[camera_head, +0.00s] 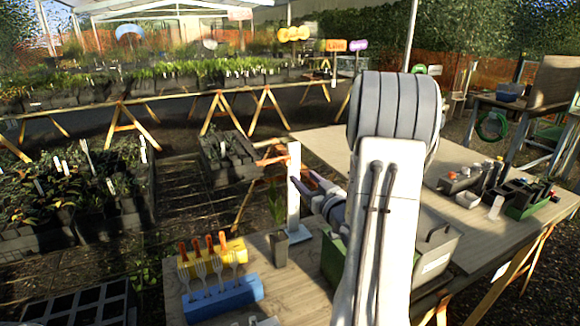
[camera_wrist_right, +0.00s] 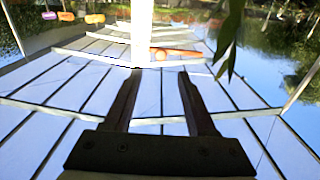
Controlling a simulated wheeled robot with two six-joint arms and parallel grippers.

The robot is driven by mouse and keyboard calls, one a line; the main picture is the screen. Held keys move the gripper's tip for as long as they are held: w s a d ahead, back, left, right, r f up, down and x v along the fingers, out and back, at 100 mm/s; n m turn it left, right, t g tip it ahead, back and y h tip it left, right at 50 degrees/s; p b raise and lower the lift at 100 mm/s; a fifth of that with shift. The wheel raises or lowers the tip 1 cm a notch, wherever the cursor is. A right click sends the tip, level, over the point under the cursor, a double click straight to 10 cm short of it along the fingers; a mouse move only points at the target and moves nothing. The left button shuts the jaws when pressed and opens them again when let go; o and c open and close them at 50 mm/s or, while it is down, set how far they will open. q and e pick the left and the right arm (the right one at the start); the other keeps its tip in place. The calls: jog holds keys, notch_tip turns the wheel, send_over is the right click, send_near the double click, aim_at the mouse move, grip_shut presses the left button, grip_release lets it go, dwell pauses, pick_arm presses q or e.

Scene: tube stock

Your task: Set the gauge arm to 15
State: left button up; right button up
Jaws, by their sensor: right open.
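The gauge is a white upright post (camera_head: 293,205) on the wooden table, left of my right arm. Its white face also shows in the right wrist view (camera_wrist_right: 141,30). An orange bar, apparently the gauge arm (camera_wrist_right: 175,53), sticks out beside the post in that view. Orange also shows left of the post in the head view, but I cannot separate it from the trestle behind. Any scale marks are unreadable. My right gripper (camera_wrist_right: 160,75) is open and empty, its fingers pointing towards the post and bar, apart from the bar. My left gripper is not in view.
A potted plant (camera_head: 277,240) stands close left of the post. A blue rack (camera_head: 222,298) and a yellow rack (camera_head: 228,256) hold forks at the table's front left. A green box (camera_head: 333,258) stands behind my right arm.

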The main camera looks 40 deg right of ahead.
aim_at(289, 164)
jog(key=p+x, duration=0.2)
jog(key=x, duration=0.7)
jog(key=shift+w+a, duration=0.1)
jog(key=shift+w, duration=0.1)
jog(key=shift+c, duration=0.4)
grip_shut()
jog(key=shift+f, duration=0.1)
dwell(0.6)
